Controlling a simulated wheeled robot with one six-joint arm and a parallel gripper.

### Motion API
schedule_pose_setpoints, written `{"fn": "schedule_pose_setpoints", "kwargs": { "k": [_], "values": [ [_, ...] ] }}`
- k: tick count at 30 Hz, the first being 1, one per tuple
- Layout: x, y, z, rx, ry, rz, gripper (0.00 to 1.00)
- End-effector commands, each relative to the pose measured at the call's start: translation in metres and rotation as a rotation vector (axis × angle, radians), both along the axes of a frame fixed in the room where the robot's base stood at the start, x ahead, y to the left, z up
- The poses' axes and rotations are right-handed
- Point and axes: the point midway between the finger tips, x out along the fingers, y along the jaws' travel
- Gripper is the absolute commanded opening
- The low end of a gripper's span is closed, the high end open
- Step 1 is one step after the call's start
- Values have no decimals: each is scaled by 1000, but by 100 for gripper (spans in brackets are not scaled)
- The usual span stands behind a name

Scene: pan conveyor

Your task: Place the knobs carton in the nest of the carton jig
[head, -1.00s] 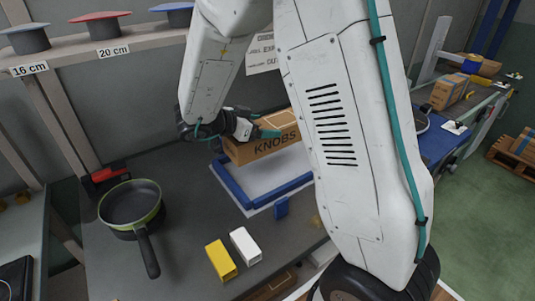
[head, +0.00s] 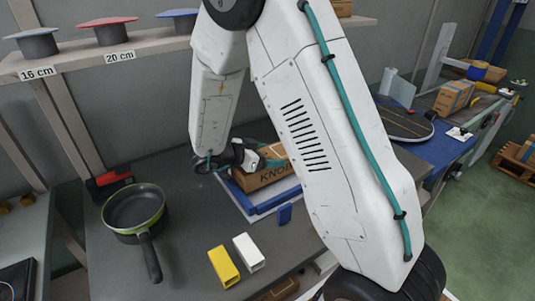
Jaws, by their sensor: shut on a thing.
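The knobs carton (head: 262,178) is a brown box with dark lettering on its side. My gripper (head: 268,158) is shut on it near its top. The carton jig (head: 262,209) is a blue frame around a pale base on the grey table, with a blue tab at its front. The carton is low over the jig, its near side behind the front rail. I cannot tell whether it touches the base. My arm hides the right part of the carton and of the jig.
A green-rimmed pan (head: 135,210) stands left on the table. A yellow block (head: 223,266) and a white block (head: 248,252) lie in front of the jig. A shelf with lids (head: 103,32) runs behind. A conveyor (head: 440,140) holding another carton (head: 454,97) is at right.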

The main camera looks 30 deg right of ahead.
Motion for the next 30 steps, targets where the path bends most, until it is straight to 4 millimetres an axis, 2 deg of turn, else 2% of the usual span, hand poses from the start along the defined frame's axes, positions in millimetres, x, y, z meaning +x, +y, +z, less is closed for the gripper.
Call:
{"fn": "schedule_pose_setpoints", "kwargs": {
  "k": [11, 12, 13, 20, 25, 30],
  "values": [
    [0, 0, -8, 0, 0, 0, 52],
    [0, 0, -8, 0, 0, 0, 93],
    [0, 0, -8, 0, 0, 0, 100],
    [0, 0, -8, 0, 0, 0, 100],
    [0, 0, 7, 0, -3, -1, 100],
    [1, 35, 18, 0, -3, 4, 100]
  ]
}}
